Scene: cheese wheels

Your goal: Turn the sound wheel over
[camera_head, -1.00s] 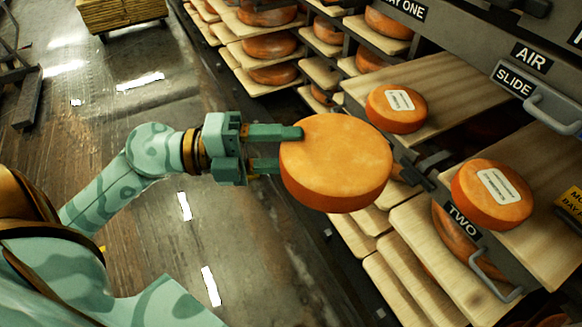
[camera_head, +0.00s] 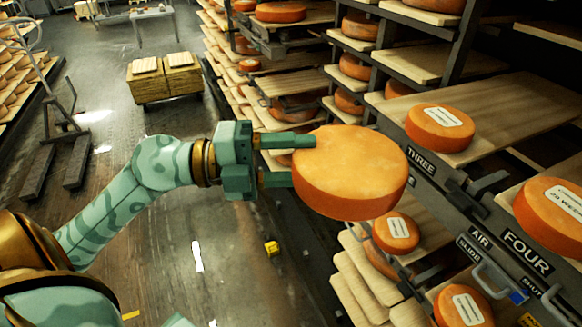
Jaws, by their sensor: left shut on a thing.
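A large orange cheese wheel (camera_head: 352,168) is in the middle of the head view, held out in the air with its bare top face up and slightly tilted. No label shows on that face; its underside is hidden. My left gripper (camera_head: 287,160) comes in from the left and is shut on the wheel's left edge, one finger reaching above the rim and one lower. My right gripper is not in view.
Labelled wheels (camera_head: 440,127) (camera_head: 396,232) (camera_head: 463,305) lie on boards at right, with another labelled wheel (camera_head: 553,212) at the right edge. Signs read THREE, FOUR, AIR and SLIDE. A wooden-topped cart (camera_head: 165,78) stands at the back left. A small yellow object (camera_head: 271,248) lies low, left of the rack.

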